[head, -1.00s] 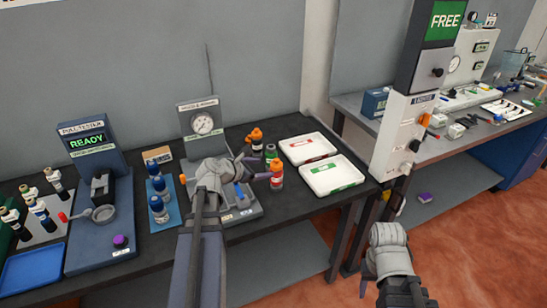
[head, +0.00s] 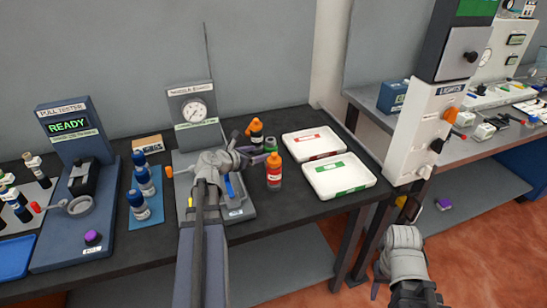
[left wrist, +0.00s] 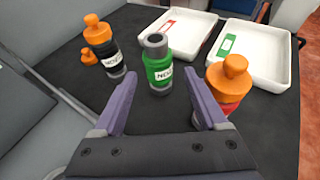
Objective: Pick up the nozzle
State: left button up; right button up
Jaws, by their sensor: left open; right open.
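A small loose orange nozzle (left wrist: 88,57) lies on the dark bench beside a black bottle (left wrist: 105,50) with an orange top; in the head view the nozzle (head: 248,131) is partly hidden. A green bottle (left wrist: 157,65) with a bare grey neck stands upright ahead of my left gripper. A red bottle (left wrist: 228,85) with an orange top stands by its right finger. My left gripper (left wrist: 163,95) is open and empty, and the green bottle shows between its fingers; it also appears in the head view (head: 248,150). My right gripper (head: 381,283) is low, off the bench.
Two white trays, one red-labelled (head: 313,153) and one green-labelled (head: 345,189), lie right of the bottles. A gauge station (head: 192,110) stands behind my left arm. Several blue-capped bottles stand on a blue mat (head: 148,218). A white control post (head: 422,130) rises at the right.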

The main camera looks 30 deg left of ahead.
aim_at(267, 150)
pick_arm(q)
jog(key=shift+a+f+b+x, duration=0.15)
jog(key=shift+b+x, duration=0.7)
jog(key=shift+x, duration=1.45)
jog(key=shift+a+f+b+x, duration=0.1)
jog(key=shift+b+x, duration=0.75)
jog(key=shift+x, duration=1.4)
jog(key=shift+s, duration=0.1)
jog(key=shift+c, duration=0.5)
grip_shut()
pick_arm(e)
jog(key=f, duration=0.3)
jog(key=shift+w+f, duration=0.35)
jog(key=shift+f, duration=0.05)
pick_arm(q)
jog(key=shift+r, duration=0.1)
